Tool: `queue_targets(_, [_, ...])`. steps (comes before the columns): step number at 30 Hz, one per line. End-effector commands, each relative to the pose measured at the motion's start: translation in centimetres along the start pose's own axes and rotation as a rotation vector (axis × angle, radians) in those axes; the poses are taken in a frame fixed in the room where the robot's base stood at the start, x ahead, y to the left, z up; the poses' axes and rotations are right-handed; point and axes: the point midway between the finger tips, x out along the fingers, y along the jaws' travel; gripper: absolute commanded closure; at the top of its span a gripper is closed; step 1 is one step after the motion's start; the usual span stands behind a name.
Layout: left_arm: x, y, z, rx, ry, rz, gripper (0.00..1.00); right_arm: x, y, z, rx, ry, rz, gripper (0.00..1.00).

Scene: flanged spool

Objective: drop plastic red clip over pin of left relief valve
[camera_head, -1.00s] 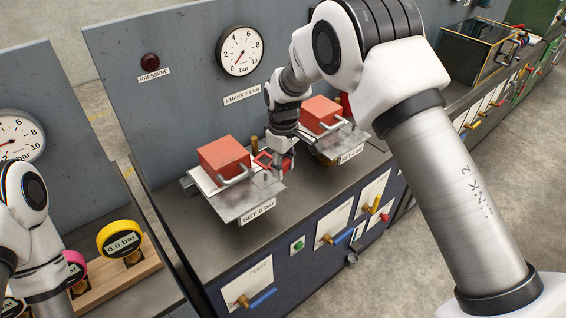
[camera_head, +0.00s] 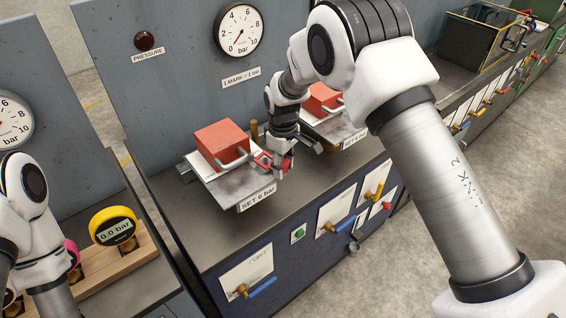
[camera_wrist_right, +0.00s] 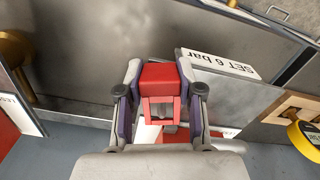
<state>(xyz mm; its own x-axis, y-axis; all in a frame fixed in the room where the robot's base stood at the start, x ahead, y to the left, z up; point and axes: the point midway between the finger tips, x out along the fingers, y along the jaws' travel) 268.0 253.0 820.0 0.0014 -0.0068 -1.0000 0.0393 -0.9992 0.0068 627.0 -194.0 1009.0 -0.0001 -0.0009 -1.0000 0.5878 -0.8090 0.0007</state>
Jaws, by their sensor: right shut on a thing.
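My right gripper (camera_head: 279,165) is shut on the red plastic clip (camera_wrist_right: 160,88), a small open frame with a solid block end. In the head view the clip (camera_head: 264,159) shows beside the fingers, at the right edge of the left relief valve's metal plate (camera_head: 243,188). That valve carries a red block (camera_head: 221,143), a curved handle and a "SET 6 bar" label (camera_head: 257,198). In the wrist view the label (camera_wrist_right: 218,63) lies just beyond the clip. I cannot make out the pin or tell whether the clip touches it. My left gripper is out of view.
A second valve with a red block (camera_head: 322,100) stands close behind my right wrist. A brass post (camera_head: 254,132) rises between the valves. A pressure gauge (camera_head: 240,29) hangs on the back panel. Bare bench top (camera_head: 215,238) lies in front of the left valve.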

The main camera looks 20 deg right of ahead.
Motion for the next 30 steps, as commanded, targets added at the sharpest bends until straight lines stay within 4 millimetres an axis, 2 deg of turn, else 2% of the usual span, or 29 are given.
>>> queue_targets(6, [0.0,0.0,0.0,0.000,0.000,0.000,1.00,0.0,0.0,0.0,0.000,0.000,0.000,0.96])
queue_targets(7, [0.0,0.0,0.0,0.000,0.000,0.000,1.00,0.0,0.0,0.0,0.000,0.000,0.000,0.53])
queue_targets(9, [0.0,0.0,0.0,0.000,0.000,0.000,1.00,0.0,0.0,0.0,0.000,0.000,0.000,0.35])
queue_targets(20, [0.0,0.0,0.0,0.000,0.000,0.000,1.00,-0.5,0.0,0.0,0.000,0.001,0.001,0.35])
queue_targets(23, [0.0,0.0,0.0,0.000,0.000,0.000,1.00,-2.0,0.1,-0.1,0.000,0.003,0.002,0.35])
queue_targets(30, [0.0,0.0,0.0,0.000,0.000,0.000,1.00,-8.0,0.1,-0.1,0.000,0.005,0.003,0.35])
